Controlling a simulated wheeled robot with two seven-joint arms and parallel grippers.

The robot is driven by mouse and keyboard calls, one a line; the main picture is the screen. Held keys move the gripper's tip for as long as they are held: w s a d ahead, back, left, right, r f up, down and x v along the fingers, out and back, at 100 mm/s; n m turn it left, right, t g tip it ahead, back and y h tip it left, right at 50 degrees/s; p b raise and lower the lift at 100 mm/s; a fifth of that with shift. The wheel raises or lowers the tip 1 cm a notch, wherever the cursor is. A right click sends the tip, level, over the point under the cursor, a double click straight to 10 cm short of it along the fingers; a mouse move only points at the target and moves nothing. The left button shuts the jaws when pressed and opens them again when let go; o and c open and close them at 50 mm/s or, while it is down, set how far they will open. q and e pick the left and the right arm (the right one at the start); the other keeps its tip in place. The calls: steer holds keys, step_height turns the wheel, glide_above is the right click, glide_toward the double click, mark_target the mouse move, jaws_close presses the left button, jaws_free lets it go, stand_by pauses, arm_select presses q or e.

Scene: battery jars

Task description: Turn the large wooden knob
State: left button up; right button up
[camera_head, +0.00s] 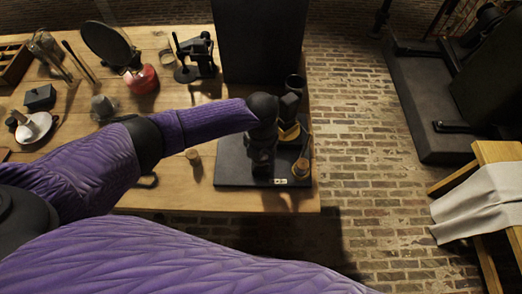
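A dark apparatus with a flat black base (232,172) and a tall black back panel (260,40) stands at the right end of the wooden table. A wooden knob-like piece (301,168) shows on the right part of its base. A second tan wooden part (289,132) shows just above it, partly covered by dark parts. My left arm, in a purple sleeve, reaches across the table to the apparatus. My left gripper (262,150) is dark against the dark base, left of the wooden pieces; its fingers and any contact are unclear. My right gripper is out of view.
The table's left side holds a round dark disc (106,43), a red canister (141,79), a black stand (195,57), a white dish (36,129) and small jars. Brick floor lies right of the table. A wooden bench with a pale cloth (482,201) stands at right.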

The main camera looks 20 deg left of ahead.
arm_select(q)
steer(key=o, duration=1.3)
step_height(320, 180, up, 9)
steer(key=p, duration=0.3)
steer(key=shift+r, duration=0.45)
steer(key=shift+d, duration=0.1)
